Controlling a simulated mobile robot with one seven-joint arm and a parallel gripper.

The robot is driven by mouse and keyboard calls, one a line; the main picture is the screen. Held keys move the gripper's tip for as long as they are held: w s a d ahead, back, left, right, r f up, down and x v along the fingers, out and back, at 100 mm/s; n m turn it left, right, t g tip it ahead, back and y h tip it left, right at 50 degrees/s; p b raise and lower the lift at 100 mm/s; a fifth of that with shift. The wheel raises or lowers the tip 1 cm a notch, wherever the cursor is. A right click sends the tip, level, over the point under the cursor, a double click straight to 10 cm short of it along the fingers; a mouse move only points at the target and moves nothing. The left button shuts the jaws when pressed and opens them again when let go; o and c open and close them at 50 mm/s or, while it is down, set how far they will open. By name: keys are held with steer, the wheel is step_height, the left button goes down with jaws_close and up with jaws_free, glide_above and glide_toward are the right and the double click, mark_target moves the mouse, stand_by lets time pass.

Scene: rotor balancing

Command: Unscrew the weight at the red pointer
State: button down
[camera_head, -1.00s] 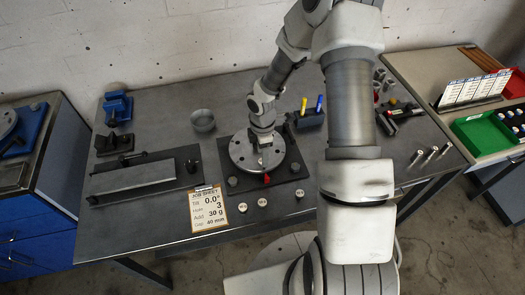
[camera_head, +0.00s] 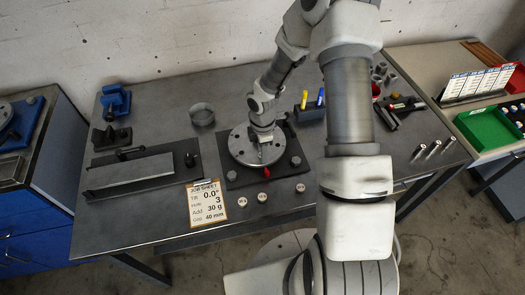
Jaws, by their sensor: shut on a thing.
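The round grey rotor disc (camera_head: 240,148) lies on a dark square plate near the middle of the bench. The red pointer (camera_head: 267,172) stands at the disc's front edge. My gripper (camera_head: 265,145) points down over the right part of the disc, a little behind the red pointer. Its fingers are small and dark here; it is shut on what I take to be the weight, which is mostly hidden between the fingers. I cannot see any gap between the weight and the disc.
A job sheet (camera_head: 207,203) lies at the bench's front edge, beside several small round weights (camera_head: 262,197). A grey cup (camera_head: 202,114) stands behind the disc. A long grey block (camera_head: 130,172) is at left.

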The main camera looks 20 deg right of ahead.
steer(key=n, duration=0.1)
steer(key=n+p, duration=0.2)
steer(key=shift+r+n, duration=0.25)
steer(key=shift+n, duration=0.15)
steer(key=n+p, duration=0.2)
steer(key=n, duration=0.2)
steer(key=shift+n+p, duration=0.35)
steer(key=shift+n, duration=0.05)
steer(key=n+p, duration=0.1)
steer(key=n, duration=0.2)
steer(key=shift+p, duration=0.4)
steer(key=n+p, duration=0.2)
steer(key=n, duration=0.2)
steer(key=shift+f+n, duration=0.2)
steer(key=shift+n, duration=1)
steer(key=shift+n, duration=0.3)
steer(key=n, duration=1)
